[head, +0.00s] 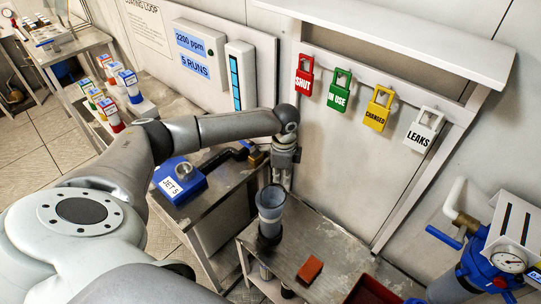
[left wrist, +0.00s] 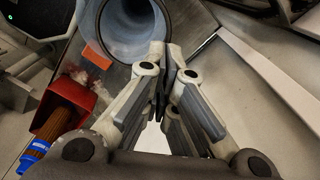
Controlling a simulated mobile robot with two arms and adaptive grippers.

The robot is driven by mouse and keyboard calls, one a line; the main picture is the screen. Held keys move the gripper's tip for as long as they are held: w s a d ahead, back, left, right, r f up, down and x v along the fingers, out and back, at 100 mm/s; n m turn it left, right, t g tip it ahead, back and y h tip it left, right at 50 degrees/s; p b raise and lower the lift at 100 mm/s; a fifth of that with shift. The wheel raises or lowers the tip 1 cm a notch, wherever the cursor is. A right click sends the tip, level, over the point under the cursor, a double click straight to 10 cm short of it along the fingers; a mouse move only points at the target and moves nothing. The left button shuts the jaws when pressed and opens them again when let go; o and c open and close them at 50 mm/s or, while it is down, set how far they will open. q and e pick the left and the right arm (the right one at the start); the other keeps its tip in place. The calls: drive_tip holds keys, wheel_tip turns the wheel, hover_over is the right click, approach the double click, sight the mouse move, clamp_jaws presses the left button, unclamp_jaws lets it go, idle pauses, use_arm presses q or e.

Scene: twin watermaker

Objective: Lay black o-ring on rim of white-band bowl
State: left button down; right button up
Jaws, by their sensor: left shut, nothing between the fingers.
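A grey-blue bowl (head: 270,203) stands upright on the metal bench, just in front of my left gripper (head: 282,182). In the left wrist view the bowl (left wrist: 92,22) is at the top, left of the fingertips. A dark line runs along its round rim there; I cannot tell whether this is the black o-ring. No white band can be made out on the bowl. My left gripper (left wrist: 163,52) points down beside the bowl's rim, shut and empty; whether it touches the rim is unclear. My right gripper is not in view.
An orange-red block (head: 310,270) lies on the bench (head: 285,252). A red bin (head: 372,291) stands at the front right, near a blue housing with a gauge (head: 509,262). A blue JET 5 box (head: 180,181) sits on the left bench. The tag wall rises close behind the gripper.

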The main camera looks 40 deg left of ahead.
use_arm(q)
drive_tip(key=shift+f+b, duration=0.65)
drive_tip(key=shift+f, duration=1.05)
idle(0.5)
drive_tip(key=shift+s+p, duration=0.55)
drive_tip(key=shift+p, duration=0.05)
idle(0.6)
drive_tip(key=shift+s+f+p, duration=0.15)
drive_tip(key=shift+s+p, duration=0.2)
drive_tip(key=shift+s, duration=0.25)
idle(0.5)
drive_tip(key=p, duration=0.8)
approach(277, 189)
drive_tip(key=shift+s+d, duration=0.35)
drive_tip(key=shift+d, duration=0.1)
idle(0.3)
